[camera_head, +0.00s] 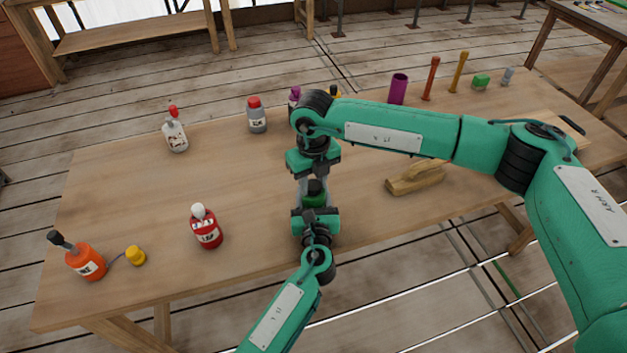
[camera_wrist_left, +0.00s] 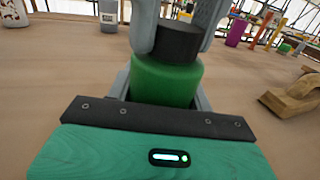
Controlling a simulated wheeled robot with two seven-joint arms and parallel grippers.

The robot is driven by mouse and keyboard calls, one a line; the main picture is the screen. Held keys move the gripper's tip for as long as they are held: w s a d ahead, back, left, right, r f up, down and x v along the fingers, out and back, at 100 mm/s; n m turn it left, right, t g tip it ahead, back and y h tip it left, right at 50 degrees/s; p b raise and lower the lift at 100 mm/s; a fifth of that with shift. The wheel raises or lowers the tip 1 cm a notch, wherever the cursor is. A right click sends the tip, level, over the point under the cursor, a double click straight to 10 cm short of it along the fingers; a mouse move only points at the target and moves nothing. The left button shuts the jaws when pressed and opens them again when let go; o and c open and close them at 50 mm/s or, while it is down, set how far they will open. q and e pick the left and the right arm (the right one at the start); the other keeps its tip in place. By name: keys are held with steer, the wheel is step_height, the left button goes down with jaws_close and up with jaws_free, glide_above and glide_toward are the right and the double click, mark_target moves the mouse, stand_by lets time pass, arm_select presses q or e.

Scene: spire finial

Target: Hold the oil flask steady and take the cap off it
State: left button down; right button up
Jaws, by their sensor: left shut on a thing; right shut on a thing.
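The oil flask is green (camera_head: 313,201) with a black cap (camera_head: 315,186), near the front middle of the table. In the left wrist view the green body (camera_wrist_left: 165,82) fills the middle and the black cap (camera_wrist_left: 179,42) sits right above its shoulder, with no gap visible. My left gripper (camera_head: 315,207) comes from the front and is shut on the flask body. My right gripper (camera_head: 313,183) reaches down from above and is shut on the cap, its grey fingers on both sides of it. The flask's base is hidden.
A red bottle (camera_head: 207,229) and an orange bottle (camera_head: 86,262) with a yellow piece (camera_head: 135,256) stand to the left. A white bottle (camera_head: 175,134) and a grey bottle (camera_head: 257,116) stand behind. A wooden tool (camera_head: 415,179) lies to the right. The table between is clear.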

steer(key=n, duration=0.7)
steer(key=shift+n, duration=0.4)
steer(key=n, duration=1.5)
steer(key=shift+r, duration=0.1)
steer(key=n, duration=0.4)
steer(key=shift+n, duration=0.4)
steer(key=shift+r, duration=0.15)
steer(key=shift+r, duration=0.95)
